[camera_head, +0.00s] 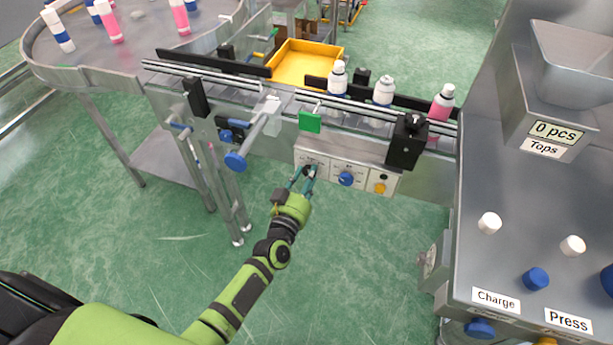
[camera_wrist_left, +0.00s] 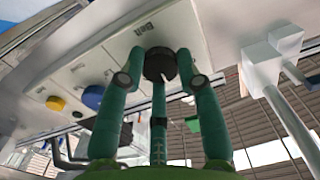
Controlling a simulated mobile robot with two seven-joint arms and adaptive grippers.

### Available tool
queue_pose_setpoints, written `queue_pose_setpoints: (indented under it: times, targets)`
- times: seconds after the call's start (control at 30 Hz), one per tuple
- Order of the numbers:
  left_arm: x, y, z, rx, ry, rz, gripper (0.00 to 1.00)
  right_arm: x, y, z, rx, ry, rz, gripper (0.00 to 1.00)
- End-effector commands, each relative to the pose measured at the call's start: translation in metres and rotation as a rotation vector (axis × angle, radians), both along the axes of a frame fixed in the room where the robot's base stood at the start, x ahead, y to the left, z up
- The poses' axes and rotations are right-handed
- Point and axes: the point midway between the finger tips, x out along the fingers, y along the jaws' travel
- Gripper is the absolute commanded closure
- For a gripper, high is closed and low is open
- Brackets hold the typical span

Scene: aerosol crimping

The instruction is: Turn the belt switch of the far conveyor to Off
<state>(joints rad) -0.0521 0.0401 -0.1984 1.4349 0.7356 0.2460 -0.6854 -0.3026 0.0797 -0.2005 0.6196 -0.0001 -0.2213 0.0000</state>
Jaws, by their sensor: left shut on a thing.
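The control panel (camera_head: 327,166) on the front of the conveyor carries a dark belt switch (camera_head: 310,170) at its left end. My left gripper (camera_head: 304,178) reaches it from below, its fingers closed around the knob. In the left wrist view the black belt switch (camera_wrist_left: 160,64) sits between the green fingers (camera_wrist_left: 163,80), beside the label "Belt" (camera_wrist_left: 144,28). A small light mark shows on the knob, but the position it points to cannot be read. My right gripper is out of view.
A blue knob (camera_head: 345,179) and a yellow knob (camera_head: 380,188) sit right of the switch. A blue-ended handle (camera_head: 236,161) sticks out to the left. Several bottles, including a pink one (camera_head: 441,102), stand on the conveyor. A steel machine (camera_head: 520,200) stands at right.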

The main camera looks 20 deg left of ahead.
Motion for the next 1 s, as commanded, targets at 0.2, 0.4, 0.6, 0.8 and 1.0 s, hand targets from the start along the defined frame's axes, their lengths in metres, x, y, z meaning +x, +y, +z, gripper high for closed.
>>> queue_pose_setpoints:
  times: [0.2,0.4,0.6,0.8,1.0]
  targets:
    - [0.0029,0.0011,0.0082,-0.010,-0.019,0.005,0.98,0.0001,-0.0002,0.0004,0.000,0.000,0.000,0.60]
    - [0.0034,0.0014,0.0094,-0.031,-0.021,0.006,0.98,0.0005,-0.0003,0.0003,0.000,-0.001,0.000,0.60]
    - [0.0037,0.0020,0.0099,-0.098,-0.019,0.007,0.98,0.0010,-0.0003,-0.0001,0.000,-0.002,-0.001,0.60]
    - [0.0040,0.0029,0.0098,-0.246,-0.016,0.007,0.98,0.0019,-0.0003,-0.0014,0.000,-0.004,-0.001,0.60]
    - [0.0040,0.0040,0.0091,-0.430,-0.010,0.006,0.98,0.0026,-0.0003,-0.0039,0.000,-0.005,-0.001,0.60]
